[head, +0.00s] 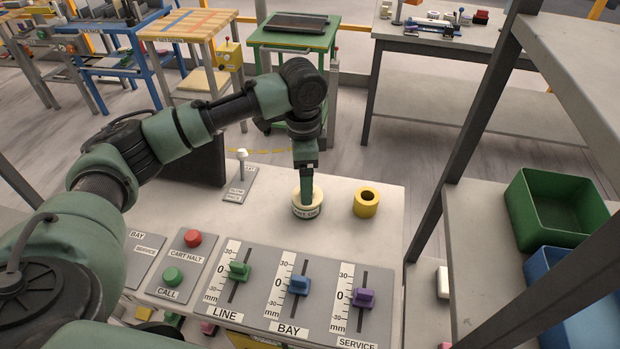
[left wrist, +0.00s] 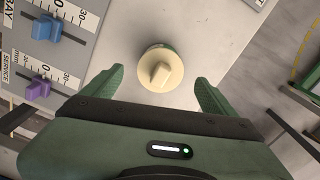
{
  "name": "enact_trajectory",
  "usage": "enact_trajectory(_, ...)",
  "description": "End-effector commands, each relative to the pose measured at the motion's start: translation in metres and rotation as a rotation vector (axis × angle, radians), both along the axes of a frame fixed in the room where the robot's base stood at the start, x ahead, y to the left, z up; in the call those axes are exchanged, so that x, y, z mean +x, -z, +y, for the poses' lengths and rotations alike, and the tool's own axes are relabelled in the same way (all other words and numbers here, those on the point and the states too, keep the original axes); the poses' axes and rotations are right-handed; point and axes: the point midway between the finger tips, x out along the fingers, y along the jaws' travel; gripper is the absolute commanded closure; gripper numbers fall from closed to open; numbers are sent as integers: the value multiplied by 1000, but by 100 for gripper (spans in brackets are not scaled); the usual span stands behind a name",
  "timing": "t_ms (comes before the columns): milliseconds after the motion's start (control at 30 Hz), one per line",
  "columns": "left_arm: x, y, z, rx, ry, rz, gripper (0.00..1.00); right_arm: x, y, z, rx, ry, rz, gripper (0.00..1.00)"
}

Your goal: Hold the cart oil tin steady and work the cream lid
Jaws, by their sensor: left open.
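My left gripper (head: 306,187) comes down from above over the tin and partly hides the lid. In the left wrist view my left gripper (left wrist: 160,77) is open, with one finger on either side of the lid and a gap to each. My right gripper is in neither view.
A yellow ring-shaped piece (head: 366,203) stands just right of the tin. A white-topped lever (head: 242,168) rises at the left. Sliders with green, blue (head: 299,285) and purple knobs line the front. A shelf with green (head: 560,214) and blue bins is at right.

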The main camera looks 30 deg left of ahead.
Motion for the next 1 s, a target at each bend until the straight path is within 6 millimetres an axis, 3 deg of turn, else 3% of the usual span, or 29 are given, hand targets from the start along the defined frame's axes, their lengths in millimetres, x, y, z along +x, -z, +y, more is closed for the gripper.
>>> enact_trajectory(67, 0, 8, 0, 1, -1, 1, 12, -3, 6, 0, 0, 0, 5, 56)
enact_trajectory(600, -1, 74, 0, 1, 0, 2, 12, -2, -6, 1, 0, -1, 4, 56)
enact_trajectory(1000, 0, 83, 0, 1, 1, 1, 12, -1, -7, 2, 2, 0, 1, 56)
